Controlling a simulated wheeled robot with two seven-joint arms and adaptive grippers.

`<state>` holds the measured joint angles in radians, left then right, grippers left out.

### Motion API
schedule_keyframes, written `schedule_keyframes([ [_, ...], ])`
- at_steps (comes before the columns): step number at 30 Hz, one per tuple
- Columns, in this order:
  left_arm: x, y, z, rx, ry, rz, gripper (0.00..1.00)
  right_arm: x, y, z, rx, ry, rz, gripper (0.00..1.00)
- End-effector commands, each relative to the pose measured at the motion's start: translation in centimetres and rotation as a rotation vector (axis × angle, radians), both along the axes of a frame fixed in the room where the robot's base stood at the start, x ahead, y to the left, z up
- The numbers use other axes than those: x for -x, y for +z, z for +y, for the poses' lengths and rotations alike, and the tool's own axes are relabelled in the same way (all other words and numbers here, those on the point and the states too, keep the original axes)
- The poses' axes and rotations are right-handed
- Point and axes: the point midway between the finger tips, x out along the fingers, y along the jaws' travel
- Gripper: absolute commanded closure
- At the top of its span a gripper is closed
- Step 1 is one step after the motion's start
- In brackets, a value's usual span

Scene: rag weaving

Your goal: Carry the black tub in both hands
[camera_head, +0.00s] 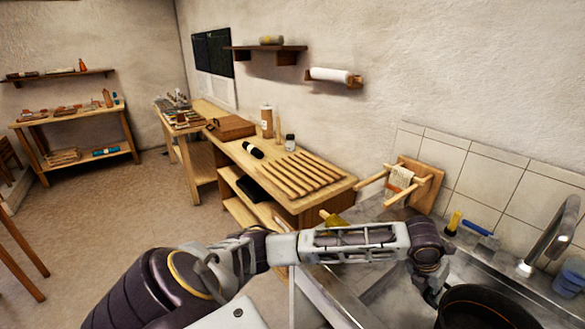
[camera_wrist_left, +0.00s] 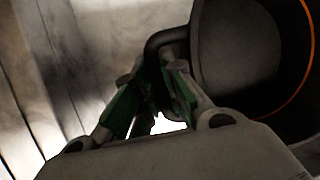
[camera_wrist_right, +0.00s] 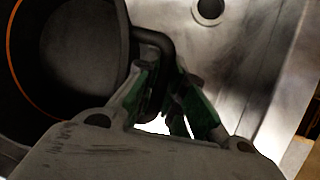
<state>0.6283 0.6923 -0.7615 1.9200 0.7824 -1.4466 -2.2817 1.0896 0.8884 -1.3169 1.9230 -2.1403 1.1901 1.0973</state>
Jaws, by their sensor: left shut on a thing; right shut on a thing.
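The black tub (camera_head: 482,308) is at the bottom right of the head view, partly cut off by the frame edge, at the metal sink. It is round and dark inside with a thin orange line near its rim. My left gripper (camera_head: 434,296) is at the tub's left side. In the left wrist view, the left gripper (camera_wrist_left: 160,75) is shut on the tub's handle beside the tub wall (camera_wrist_left: 235,50). In the right wrist view, the right gripper (camera_wrist_right: 165,70) is shut on the opposite handle beside the tub wall (camera_wrist_right: 80,45). The right gripper is outside the head view.
A metal sink with a faucet (camera_head: 550,237) stands against the tiled wall, with a drain hole (camera_wrist_right: 209,10). A yellow-handled brush (camera_head: 454,221), a blue-handled thing (camera_head: 477,228) and a blue cup (camera_head: 570,278) lie around it. A wooden bench (camera_head: 335,186) with slats stands left of the sink.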

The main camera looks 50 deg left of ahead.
Motion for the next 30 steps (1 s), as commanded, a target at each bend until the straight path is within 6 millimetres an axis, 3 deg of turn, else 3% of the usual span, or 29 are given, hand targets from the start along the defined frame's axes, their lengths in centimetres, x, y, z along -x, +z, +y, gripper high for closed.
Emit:
schedule_keyframes([
  [2,-0.01,-0.1,0.35,-0.007,0.003,0.002,1.0,-0.36,0.06,-0.65,0.006,-0.014,-0.003,1.0],
  [3,-0.01,-0.1,0.35,-0.007,0.003,0.002,0.84,-0.35,0.06,-0.64,0.006,-0.014,-0.003,1.0],
  [8,0.02,-0.1,0.24,-0.006,0.002,0.002,0.64,-0.3,0.07,-0.52,0.005,-0.013,-0.003,1.0],
  [15,0.04,-0.07,0.08,-0.002,0.0,0.002,0.64,-0.17,0.09,-0.21,0.001,-0.006,-0.003,1.0],
  [16,0.06,-0.12,0.08,-0.003,0.001,0.003,0.64,-0.13,0.03,-0.19,0.001,-0.005,-0.001,0.88],
  [22,0.05,-0.08,0.04,-0.002,0.0,0.002,0.64,-0.07,0.02,-0.11,0.001,-0.003,0.0,0.64],
  [30,0.01,-0.02,0.03,-0.001,0.0,0.001,0.64,-0.03,0.0,-0.04,0.001,-0.001,0.0,0.64],
])
